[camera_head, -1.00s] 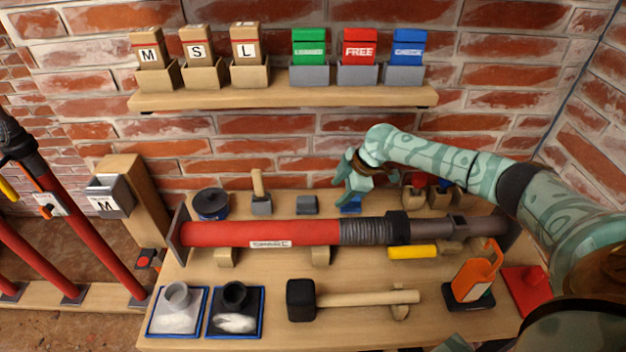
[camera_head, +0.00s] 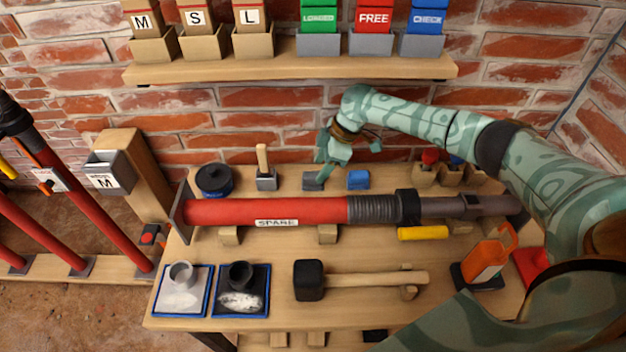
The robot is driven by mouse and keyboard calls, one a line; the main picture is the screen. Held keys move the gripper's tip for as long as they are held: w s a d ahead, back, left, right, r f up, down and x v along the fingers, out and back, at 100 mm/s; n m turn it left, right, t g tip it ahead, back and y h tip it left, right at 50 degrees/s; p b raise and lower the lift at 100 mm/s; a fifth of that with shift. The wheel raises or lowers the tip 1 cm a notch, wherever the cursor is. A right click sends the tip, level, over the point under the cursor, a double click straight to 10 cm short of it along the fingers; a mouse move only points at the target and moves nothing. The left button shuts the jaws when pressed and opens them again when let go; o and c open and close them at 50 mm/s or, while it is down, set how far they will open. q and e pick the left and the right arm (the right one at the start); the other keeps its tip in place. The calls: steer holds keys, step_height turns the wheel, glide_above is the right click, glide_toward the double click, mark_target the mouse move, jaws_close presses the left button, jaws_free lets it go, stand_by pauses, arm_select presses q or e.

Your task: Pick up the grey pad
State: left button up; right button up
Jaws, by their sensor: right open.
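The grey pad (camera_head: 312,182) is a small dark grey block on the workbench, behind the red prop marked SPARE (camera_head: 275,211) and left of a blue pad (camera_head: 358,180). My right gripper (camera_head: 343,161) is open and empty, with its jaws spread above the back of the bench. One finger points down at the grey pad and covers part of it. I cannot tell whether it touches the pad. The other finger is above the blue pad. My left gripper is not in view.
A handled grey block (camera_head: 266,183) and a black round tin (camera_head: 214,180) stand left of the pad. Small wooden holders (camera_head: 450,174) stand to the right. A shelf (camera_head: 290,71) with boxes hangs above. A mallet (camera_head: 310,280) lies in front.

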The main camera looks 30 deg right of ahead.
mark_target(314, 174)
steer(key=shift+w+a+f+b, duration=0.25)
steer(key=shift+a+f, duration=0.2)
steer(key=shift+f, duration=0.15)
steer(key=shift+w+a+f+b, duration=0.2)
steer(key=shift+a+f, duration=0.2)
steer(key=shift+f, duration=0.45)
steer(key=c, duration=1.1)
steer(key=shift+r, duration=0.15)
